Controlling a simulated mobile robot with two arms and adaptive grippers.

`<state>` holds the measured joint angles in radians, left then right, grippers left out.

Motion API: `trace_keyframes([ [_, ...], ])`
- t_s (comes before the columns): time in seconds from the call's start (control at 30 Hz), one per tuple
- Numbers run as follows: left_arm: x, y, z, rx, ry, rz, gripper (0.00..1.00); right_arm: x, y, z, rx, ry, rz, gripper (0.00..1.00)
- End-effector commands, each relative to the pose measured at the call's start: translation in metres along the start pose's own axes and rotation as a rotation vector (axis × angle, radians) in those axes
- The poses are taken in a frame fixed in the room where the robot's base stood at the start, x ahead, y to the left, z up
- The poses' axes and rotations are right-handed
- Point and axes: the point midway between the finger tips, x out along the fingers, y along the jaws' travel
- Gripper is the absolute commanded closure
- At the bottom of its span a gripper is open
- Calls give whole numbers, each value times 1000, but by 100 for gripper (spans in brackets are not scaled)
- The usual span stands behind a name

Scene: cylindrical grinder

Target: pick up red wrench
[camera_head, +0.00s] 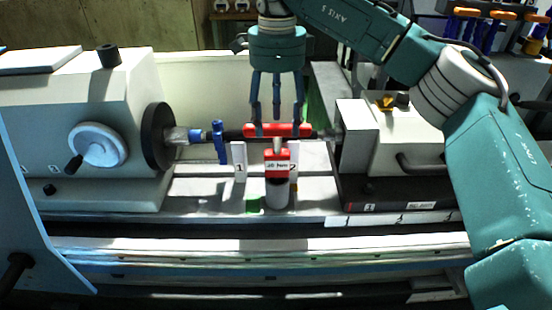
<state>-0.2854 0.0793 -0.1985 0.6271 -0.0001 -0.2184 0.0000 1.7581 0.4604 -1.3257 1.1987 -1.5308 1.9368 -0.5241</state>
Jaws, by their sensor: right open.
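A red bar-shaped piece (290,130) lies level along the line of the shaft, between the spindle side and the tailstock. Whether it is the red wrench, I cannot tell for sure. My right gripper (276,122) points straight down above it, fingers spread and open. The fingertips come down at or just by the red piece; contact is unclear, and they hide parts of it. Below stands a red labelled block (278,166) on a grey cylinder (277,192). My left gripper is not in view.
The dark round spindle plate (158,137) and a blue clamp (219,142) are on the left. White markers "1" (239,162) and "2" (294,156) stand near the cylinder. The white tailstock (358,140) is close on the right. Orange-and-blue tools hang at top right.

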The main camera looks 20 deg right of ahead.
Motion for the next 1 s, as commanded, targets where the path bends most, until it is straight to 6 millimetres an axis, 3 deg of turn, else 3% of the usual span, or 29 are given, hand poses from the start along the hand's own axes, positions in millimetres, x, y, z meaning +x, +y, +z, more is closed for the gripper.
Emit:
trace_keyframes([
  [0.27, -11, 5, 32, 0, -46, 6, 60, 30, 0, 0, 0, 0, 2, 45],
  [0.5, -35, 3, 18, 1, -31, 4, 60, 58, 3, -2, -1, 2, 6, 45],
  [0.63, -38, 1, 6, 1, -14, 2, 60, 75, 2, -1, 0, -1, 2, 45],
  [0.9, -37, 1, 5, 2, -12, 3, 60, 82, 2, -1, 0, -2, 0, 45],
  [0.93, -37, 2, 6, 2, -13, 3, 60, 82, 2, -1, 0, -2, 0, 47],
  [1.0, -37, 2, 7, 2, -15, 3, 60, 82, 2, -1, 0, -2, 0, 61],
])
